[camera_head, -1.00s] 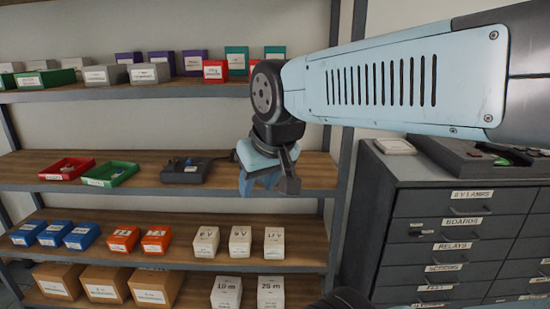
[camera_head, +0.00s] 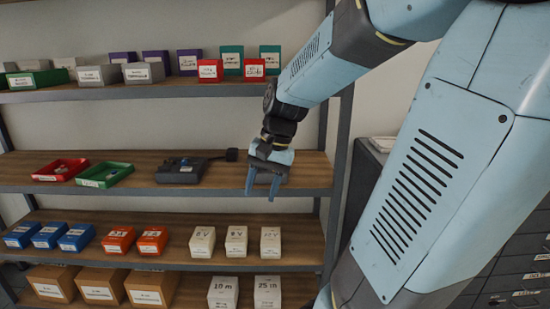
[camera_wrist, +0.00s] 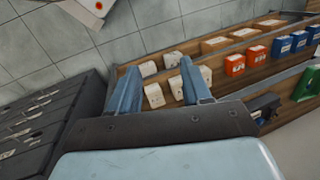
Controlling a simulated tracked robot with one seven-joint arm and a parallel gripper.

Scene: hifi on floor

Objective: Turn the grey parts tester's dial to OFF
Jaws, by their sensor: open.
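The grey parts tester (camera_head: 182,170) is a dark grey box lying on the middle wooden shelf in the head view. A small black block sits just right of it. The tester's dial is too small to make out. My gripper (camera_head: 262,193) is to the right of the tester, at the shelf's front edge, with its fingers pointing down. It is open and empty and apart from the tester. In the wrist view my gripper (camera_wrist: 155,85) shows two spread blue fingers. A dark box at that view's right (camera_wrist: 264,106) may be the tester, partly hidden.
A red tray (camera_head: 60,171) and a green tray (camera_head: 104,176) stand left of the tester on the middle shelf (camera_head: 225,182). Boxes fill the shelves above and below. A grey drawer cabinet (camera_head: 520,265) stands at the right, partly behind my arm.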

